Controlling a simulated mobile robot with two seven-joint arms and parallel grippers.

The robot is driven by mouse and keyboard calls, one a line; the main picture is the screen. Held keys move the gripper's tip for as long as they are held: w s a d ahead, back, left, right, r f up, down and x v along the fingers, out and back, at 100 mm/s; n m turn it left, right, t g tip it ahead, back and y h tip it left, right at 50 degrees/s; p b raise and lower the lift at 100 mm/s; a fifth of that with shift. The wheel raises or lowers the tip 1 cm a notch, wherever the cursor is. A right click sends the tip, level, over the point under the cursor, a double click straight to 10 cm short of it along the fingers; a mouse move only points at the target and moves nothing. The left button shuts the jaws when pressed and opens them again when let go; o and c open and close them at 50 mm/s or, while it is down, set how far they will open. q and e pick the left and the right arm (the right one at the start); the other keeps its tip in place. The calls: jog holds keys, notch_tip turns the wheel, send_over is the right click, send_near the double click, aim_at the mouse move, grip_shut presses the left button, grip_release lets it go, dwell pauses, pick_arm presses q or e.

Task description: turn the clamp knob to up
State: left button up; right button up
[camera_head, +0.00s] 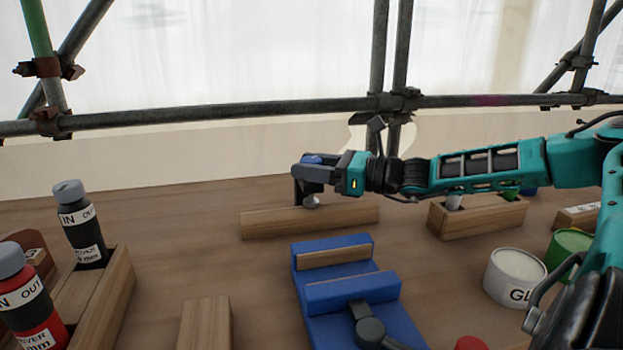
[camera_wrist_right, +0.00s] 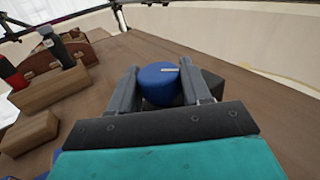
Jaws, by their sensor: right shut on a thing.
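A round blue knob (camera_wrist_right: 160,84) with a short pale mark near its far edge sits between the two fingers in the right wrist view. A dark block (camera_wrist_right: 211,82) shows behind it, partly hidden by the right finger. My right gripper (camera_wrist_right: 163,92) is shut on the knob, one finger on each side. In the head view the right gripper (camera_head: 308,180) is above a long wooden block, and only a little of the blue knob (camera_head: 312,159) shows. What carries the knob is mostly hidden there. My left gripper is not in view.
A blue vise (camera_head: 335,291) with a dark handle stands in front of the long wooden block (camera_head: 350,214). Dark and red bottles (camera_head: 82,228) stand at left in wooden holders. A wooden holder (camera_head: 478,218) and a white tub (camera_head: 513,280) are at right. Scaffold pipes cross behind.

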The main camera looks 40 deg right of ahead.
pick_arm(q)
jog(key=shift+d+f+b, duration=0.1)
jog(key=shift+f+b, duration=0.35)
pick_arm(e)
jog(key=shift+f+n+g+y, duration=0.1)
jog(key=shift+n+g+y, duration=0.2)
jog(key=shift+n+y, duration=0.2)
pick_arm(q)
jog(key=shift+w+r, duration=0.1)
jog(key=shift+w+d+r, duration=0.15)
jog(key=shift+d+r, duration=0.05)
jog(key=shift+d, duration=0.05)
pick_arm(e)
jog(key=shift+g+y, duration=0.3)
jog(key=shift+y, duration=0.1)
jog(key=o, duration=1)
jog(key=shift+c, duration=0.2)
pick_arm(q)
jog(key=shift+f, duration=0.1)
